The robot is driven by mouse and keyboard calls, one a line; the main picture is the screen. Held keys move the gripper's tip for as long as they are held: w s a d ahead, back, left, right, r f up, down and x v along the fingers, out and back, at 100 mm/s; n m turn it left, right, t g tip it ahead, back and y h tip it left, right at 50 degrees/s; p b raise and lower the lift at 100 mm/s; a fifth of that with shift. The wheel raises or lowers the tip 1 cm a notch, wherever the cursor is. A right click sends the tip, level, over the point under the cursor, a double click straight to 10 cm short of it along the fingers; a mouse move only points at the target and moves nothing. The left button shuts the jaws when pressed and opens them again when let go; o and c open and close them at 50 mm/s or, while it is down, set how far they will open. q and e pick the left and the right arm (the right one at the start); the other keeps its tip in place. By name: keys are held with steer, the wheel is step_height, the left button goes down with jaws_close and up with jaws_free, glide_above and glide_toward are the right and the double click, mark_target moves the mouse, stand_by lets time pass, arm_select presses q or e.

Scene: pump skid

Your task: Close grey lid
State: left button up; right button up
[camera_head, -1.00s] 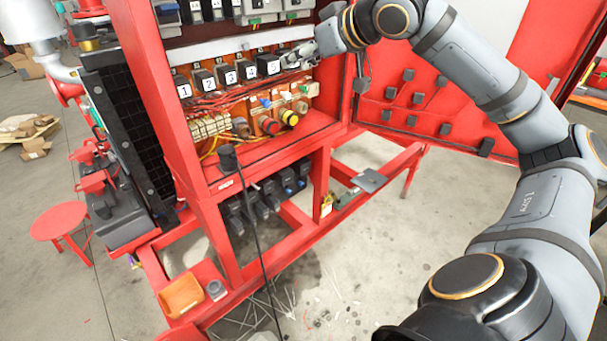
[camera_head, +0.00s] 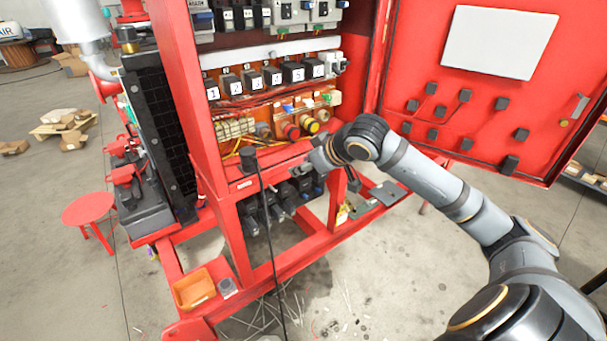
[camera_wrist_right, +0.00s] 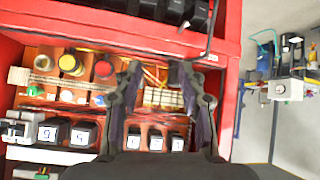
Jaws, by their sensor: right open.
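A flat grey plate (camera_head: 388,193) sits low on the right of the red skid frame. I cannot tell for sure whether it is the grey lid, or how it is hinged. My right gripper (camera_head: 318,165) is in front of the lower edge of the red cabinet, left of and above that plate. In the right wrist view the two fingers (camera_wrist_right: 160,80) are spread apart with nothing between them, in front of the orange connector panel (camera_wrist_right: 150,70). My left gripper is not in view.
Numbered black modules (camera_head: 254,82) fill a row above red, yellow and grey round connectors (camera_head: 308,126). The red cabinet door (camera_head: 455,105) stands open at the right. A black cable (camera_head: 265,215) hangs in front of the frame. An orange tray (camera_head: 194,290) sits lower left.

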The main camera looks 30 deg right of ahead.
steer(key=shift+s+a+f, duration=0.15)
steer(key=shift+a+f, duration=0.05)
steer(key=shift+f, duration=0.4)
steer(key=shift+s+a+f, duration=0.15)
steer(key=shift+a+f, duration=0.05)
steer(key=shift+f, duration=0.4)
